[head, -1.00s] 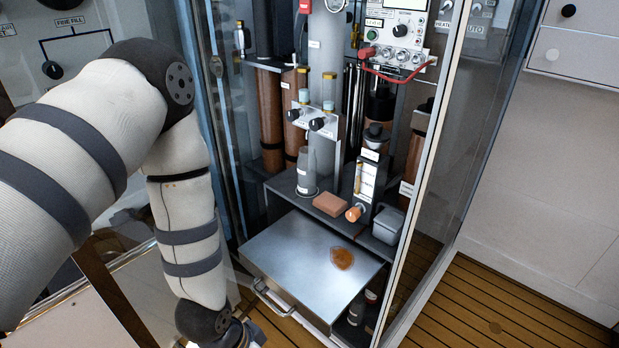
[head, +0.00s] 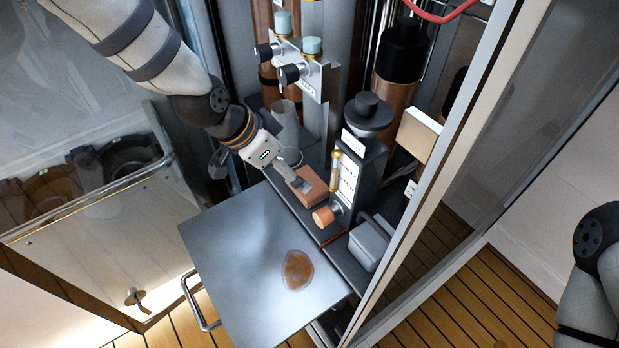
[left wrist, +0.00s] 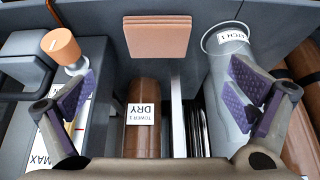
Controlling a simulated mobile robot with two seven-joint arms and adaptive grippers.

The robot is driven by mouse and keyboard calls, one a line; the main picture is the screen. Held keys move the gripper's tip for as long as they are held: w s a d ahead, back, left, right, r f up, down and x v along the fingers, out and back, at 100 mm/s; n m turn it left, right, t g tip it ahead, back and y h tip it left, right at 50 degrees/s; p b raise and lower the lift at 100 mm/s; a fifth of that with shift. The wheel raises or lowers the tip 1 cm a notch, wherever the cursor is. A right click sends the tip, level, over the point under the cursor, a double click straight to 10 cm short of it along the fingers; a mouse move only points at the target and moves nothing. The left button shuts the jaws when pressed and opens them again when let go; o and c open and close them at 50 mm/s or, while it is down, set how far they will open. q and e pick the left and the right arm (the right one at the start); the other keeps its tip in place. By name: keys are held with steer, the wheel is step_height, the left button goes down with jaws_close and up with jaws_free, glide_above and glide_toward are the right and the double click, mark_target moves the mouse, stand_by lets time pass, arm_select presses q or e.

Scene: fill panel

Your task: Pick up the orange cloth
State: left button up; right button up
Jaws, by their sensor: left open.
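The orange cloth (head: 313,186) is a folded, brick-shaped pad on the dark shelf behind the metal tray. In the left wrist view it lies at the top middle (left wrist: 157,38), with its stacked layers showing. My left gripper (head: 295,186) is open, close beside the cloth's left end and partly in front of it in the head view. In the left wrist view its two purple-padded fingers (left wrist: 160,92) stand wide apart, with nothing between the pads and the cloth beyond them, centred between the two sides. My right gripper is out of view.
The pulled-out metal tray (head: 235,265) bears an orange-brown puddle (head: 297,270). A clear cylinder (head: 284,125) stands left of the cloth. An orange-knobbed device (head: 358,180) and a grey box (head: 371,243) stand to the right. A glass door frame (head: 440,175) bounds the right side.

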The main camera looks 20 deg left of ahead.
arm_select(q)
steer(key=x, duration=0.3)
steer(key=b+x, duration=0.1)
steer(key=x, duration=0.4)
steer(key=shift+s+d+f, duration=0.15)
steer(key=shift+f, duration=0.3)
steer(key=shift+r, duration=0.1)
steer(key=c, duration=1.1)
